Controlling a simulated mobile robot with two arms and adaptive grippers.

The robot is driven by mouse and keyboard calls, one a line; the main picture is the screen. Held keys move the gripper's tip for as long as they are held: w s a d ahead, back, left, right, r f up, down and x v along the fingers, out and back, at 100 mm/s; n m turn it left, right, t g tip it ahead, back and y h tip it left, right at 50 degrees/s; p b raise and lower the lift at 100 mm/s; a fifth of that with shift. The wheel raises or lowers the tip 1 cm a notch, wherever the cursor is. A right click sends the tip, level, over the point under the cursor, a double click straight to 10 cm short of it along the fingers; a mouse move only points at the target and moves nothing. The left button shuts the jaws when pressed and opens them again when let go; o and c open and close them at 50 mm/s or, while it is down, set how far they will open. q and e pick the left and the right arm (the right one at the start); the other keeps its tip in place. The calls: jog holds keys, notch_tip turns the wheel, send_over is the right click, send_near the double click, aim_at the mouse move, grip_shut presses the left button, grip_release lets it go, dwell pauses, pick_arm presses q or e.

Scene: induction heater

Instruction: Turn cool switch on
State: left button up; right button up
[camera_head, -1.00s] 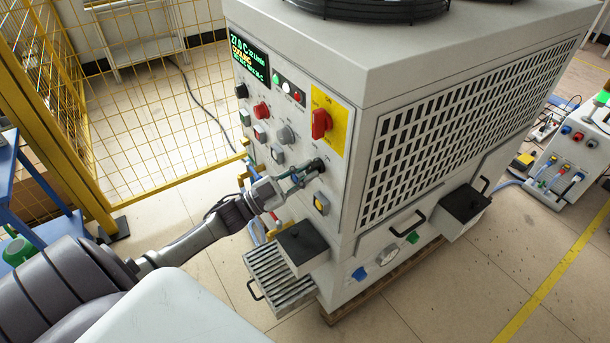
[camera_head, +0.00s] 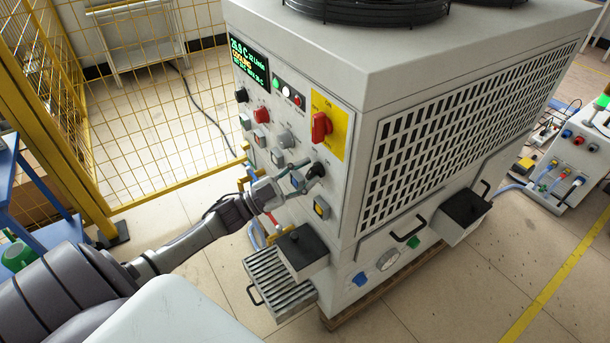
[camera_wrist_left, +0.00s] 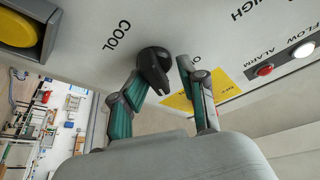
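The cool switch (camera_head: 315,170) is a black rotary knob on the grey control panel of the heater. In the left wrist view the knob (camera_wrist_left: 154,68) sits beside the printed word COOL, with its raised ridge slanting down and slightly right. My left gripper (camera_head: 301,183) is at the knob, with its fingers spread. In the wrist view the left gripper (camera_wrist_left: 162,72) has one finger at each side of the knob. The right-hand finger stands a little apart from it; whether the left-hand finger touches is unclear. My right gripper is not in view.
A display (camera_head: 249,62) shows green text and an orange line. A red rotary switch (camera_head: 321,126) on a yellow plate is above the knob. Several buttons are nearby, including a yellow one (camera_head: 321,207). A black-topped box (camera_head: 303,246) juts out below.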

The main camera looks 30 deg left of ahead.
pick_arm(q)
jog(key=shift+d, duration=0.15)
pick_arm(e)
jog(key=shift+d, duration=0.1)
pick_arm(q)
jog(key=shift+f, duration=0.1)
jog(key=v, duration=1.2)
